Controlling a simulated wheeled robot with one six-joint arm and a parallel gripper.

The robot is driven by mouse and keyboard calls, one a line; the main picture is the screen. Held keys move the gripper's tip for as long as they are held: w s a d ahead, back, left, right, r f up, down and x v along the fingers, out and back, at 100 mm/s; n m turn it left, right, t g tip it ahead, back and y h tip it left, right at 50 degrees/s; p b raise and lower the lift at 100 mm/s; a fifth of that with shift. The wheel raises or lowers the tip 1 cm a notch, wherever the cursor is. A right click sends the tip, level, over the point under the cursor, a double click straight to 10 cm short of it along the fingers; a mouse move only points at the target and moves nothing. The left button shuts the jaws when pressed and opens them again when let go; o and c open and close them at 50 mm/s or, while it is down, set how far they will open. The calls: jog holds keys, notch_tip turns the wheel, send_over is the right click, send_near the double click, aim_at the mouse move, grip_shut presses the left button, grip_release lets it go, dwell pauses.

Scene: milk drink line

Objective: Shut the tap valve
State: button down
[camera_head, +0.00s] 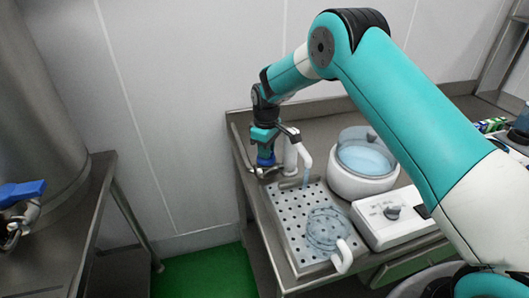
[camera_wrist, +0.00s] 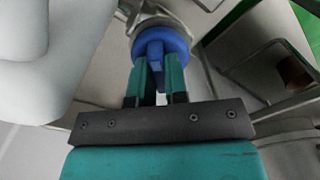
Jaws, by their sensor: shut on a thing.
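The tap valve has a blue round handle with a raised bar (camera_wrist: 154,40). In the head view the blue handle (camera_head: 265,160) shows just below my gripper (camera_head: 264,146), at the back left of the steel counter. In the wrist view my gripper (camera_wrist: 156,72) has its two teal fingers on either side of the bar, shut on it. The white tap (camera_head: 305,152) has a curved spout to the right of the handle. A pale bluish streak (camera_head: 306,178) hangs under the spout; I cannot tell surely whether it is running water. My gripper partly hides the valve body.
A perforated drain tray (camera_head: 285,233) holds a clear bluish jug (camera_head: 327,229) with a white handle. A white round vessel (camera_head: 345,187) and a white control box with a knob (camera_head: 385,217) stand to the right. Another blue handle (camera_head: 22,192) is on the left tank.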

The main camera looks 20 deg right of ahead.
jog(key=shift+m, duration=0.7)
jog(key=c, duration=1.1)
grip_release()
jog(key=shift+c, duration=0.2)
notch_tip(320, 180, up, 18)
jog(key=b, duration=0.3)
jog(key=shift+f, duration=0.25)
